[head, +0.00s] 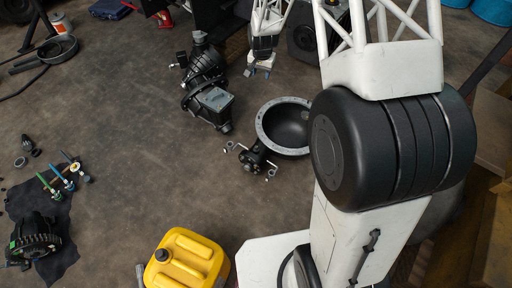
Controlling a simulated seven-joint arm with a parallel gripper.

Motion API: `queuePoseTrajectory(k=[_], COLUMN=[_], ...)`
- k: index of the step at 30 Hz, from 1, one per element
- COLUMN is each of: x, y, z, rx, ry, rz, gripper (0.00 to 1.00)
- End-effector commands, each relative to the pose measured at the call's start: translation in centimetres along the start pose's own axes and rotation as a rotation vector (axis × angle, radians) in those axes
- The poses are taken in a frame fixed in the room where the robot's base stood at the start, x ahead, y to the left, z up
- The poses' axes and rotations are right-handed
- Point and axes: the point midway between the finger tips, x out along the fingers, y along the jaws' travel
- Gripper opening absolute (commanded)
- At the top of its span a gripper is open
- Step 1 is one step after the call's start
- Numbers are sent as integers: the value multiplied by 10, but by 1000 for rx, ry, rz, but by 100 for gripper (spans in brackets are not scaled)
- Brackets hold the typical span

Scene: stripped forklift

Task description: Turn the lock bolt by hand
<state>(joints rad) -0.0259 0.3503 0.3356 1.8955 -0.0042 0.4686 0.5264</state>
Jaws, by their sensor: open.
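My gripper (259,70) is at the top centre of the head view, pointing down with its two pale-tipped fingers apart and nothing visible between them. It is above and to the left of a bowl-shaped housing (268,114) with a grey rim and a dark bracket (254,157). Small light metal pieces (271,173) lie around the bracket. I cannot tell which of these, if any, is the lock bolt. A dark gear unit with a grey cover (215,101) lies to the left of the housing, apart from my gripper.
A yellow canister (188,258) stands at the bottom centre. A dark cloth (56,215) with thin coloured tools (70,176) and a black gear part (37,238) is at lower left. A boxy dark object (303,40) is right of my gripper. The left-centre floor is clear.

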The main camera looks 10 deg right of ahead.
Motion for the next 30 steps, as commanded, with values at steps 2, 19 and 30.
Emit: queuePoseTrajectory(k=[2, 19, 30], x=[24, 191, 304], y=[-4, -21, -21], z=[-4, -20, -12], rx=[15, 123, 194], ry=[-8, -34, -50], rz=[4, 21, 33], gripper=[49, 49, 49])
